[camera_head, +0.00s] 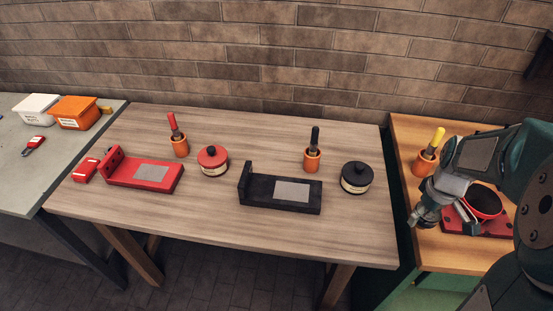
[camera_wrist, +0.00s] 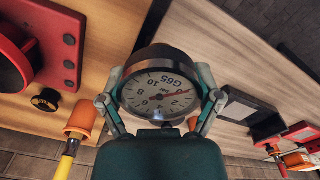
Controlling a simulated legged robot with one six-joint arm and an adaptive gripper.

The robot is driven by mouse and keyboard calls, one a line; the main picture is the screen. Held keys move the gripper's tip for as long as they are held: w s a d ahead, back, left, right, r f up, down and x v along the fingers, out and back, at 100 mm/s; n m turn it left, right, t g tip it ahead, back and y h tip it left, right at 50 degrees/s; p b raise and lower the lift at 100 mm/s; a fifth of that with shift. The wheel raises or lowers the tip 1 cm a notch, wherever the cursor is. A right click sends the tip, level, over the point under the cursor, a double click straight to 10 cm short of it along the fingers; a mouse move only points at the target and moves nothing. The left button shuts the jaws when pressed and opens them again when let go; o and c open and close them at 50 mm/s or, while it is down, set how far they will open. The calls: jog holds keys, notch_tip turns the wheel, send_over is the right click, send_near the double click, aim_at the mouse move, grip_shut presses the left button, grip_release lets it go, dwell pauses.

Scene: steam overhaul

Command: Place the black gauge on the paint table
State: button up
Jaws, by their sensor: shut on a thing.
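My gripper (camera_wrist: 161,90) is shut on the black gauge (camera_wrist: 158,66), with one finger on each side of its dark rim. Its pale dial, marked G65 with a red needle, faces the wrist camera and reads upside down. In the head view my gripper (camera_head: 432,203) is over the left part of the right-hand wooden table; the gauge is hard to make out there. The middle wooden table (camera_head: 215,228), apparently the paint table, bears a black stand (camera_head: 258,190) with a grey pad, a red stand (camera_head: 160,185), a black pot (camera_head: 356,178) and a red pot (camera_head: 213,160).
Orange cups with a red-handled (camera_head: 180,146) and black-handled brush (camera_head: 312,159) stand behind the stands. A yellow-handled brush cup (camera_head: 424,162), a red plate (camera_head: 497,227) and a red-rimmed round thing (camera_head: 483,201) are at right. A grey table (camera_head: 20,185) holds bins. The middle table's front is clear.

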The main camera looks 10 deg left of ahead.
jog(key=shift+s+d, duration=0.1)
jog(key=shift+s, duration=0.1)
jog(key=w+a+f, duration=0.4)
jog(key=w+a, duration=0.1)
jog(key=a, duration=0.3)
send_over(357, 222)
notch_tip(357, 222, down, 6)
jog(key=shift+s+d+r, duration=0.1)
jog(key=shift+s+r, duration=0.05)
jog(key=shift+f, duration=1.65)
jog(key=o, duration=1)
jog(key=shift+f, duration=0.15)
jog(key=shift+o, duration=0.2)
